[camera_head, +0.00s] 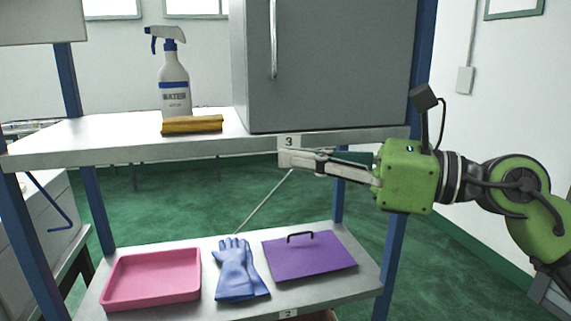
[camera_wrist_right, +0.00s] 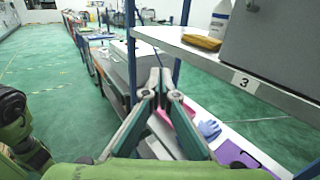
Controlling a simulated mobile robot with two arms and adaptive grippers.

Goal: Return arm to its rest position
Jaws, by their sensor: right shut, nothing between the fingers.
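My right gripper (camera_head: 287,159) comes in from the right in the head view, its fingers pointing left just in front of the edge of the upper shelf (camera_head: 100,140). It is shut and empty. In the right wrist view its fingertips (camera_wrist_right: 160,75) meet, with the shelf to their right. My green right arm (camera_head: 405,175) reaches across the right side of the head view. My left gripper is in neither view.
The upper shelf holds a spray bottle (camera_head: 174,85), a yellow-brown cloth (camera_head: 192,125) and a grey cabinet (camera_head: 330,60). The lower shelf (camera_head: 225,311) holds a pink tray (camera_head: 150,301), blue gloves (camera_head: 238,270) and a purple lid (camera_head: 310,259). Blue posts (camera_head: 395,250) frame the rack.

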